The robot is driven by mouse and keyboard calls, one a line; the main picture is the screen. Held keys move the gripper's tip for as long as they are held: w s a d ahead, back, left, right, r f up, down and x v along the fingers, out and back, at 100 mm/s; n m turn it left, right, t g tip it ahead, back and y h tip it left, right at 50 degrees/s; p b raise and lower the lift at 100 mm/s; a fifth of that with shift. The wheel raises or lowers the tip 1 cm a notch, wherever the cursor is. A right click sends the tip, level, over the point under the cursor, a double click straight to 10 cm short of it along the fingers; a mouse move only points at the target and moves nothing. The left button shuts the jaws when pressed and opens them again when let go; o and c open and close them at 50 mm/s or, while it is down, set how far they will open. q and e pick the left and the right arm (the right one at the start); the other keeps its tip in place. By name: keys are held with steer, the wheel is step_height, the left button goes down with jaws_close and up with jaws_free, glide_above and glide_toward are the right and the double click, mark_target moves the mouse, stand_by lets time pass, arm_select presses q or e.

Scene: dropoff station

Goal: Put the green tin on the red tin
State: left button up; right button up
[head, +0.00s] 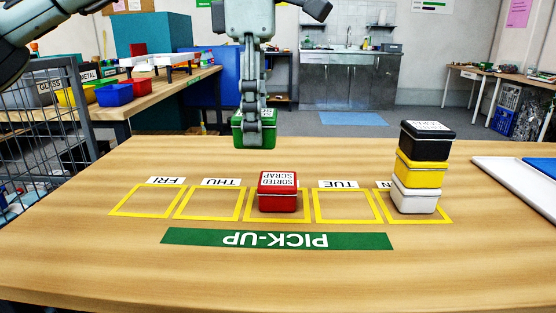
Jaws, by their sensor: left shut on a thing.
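The red tin (277,200) stands on the table in the middle yellow-outlined square, with a white label reading "SORTED SCRAP" upside down on its lid. My left gripper (253,138) points down and is shut on the green tin (238,130). The green tin is beyond the red tin and a little left of it in the picture, apart from it. It looks held above the table's far part; its exact height is hard to tell. The gripper's fingers hide part of it. My right gripper is not in view.
A stack of a black tin (427,139), a yellow tin (421,169) and a white tin (415,198) stands in the rightmost square. Other squares on the table (120,255) are empty. A tray (520,180) lies at the right edge. A wire cage (50,130) stands left.

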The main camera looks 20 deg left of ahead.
mark_target(278, 179)
arm_select(q)
steer(key=d, duration=0.1)
steer(key=w+d+f, duration=0.1)
steer(key=shift+w+d+f, duration=0.2)
steer(key=shift+d+f, duration=0.1)
steer(key=shift+d, duration=0.05)
step_height(278, 179, down, 4)
steer(key=shift+r, duration=0.1)
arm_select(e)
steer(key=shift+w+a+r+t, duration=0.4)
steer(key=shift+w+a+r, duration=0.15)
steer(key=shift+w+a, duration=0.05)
arm_select(q)
steer(key=shift+f+b, duration=0.25)
steer(key=shift+b, duration=0.05)
steer(key=o, duration=1.3)
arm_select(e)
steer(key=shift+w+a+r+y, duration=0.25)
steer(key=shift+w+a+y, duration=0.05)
arm_select(q)
steer(key=shift+r, duration=0.1)
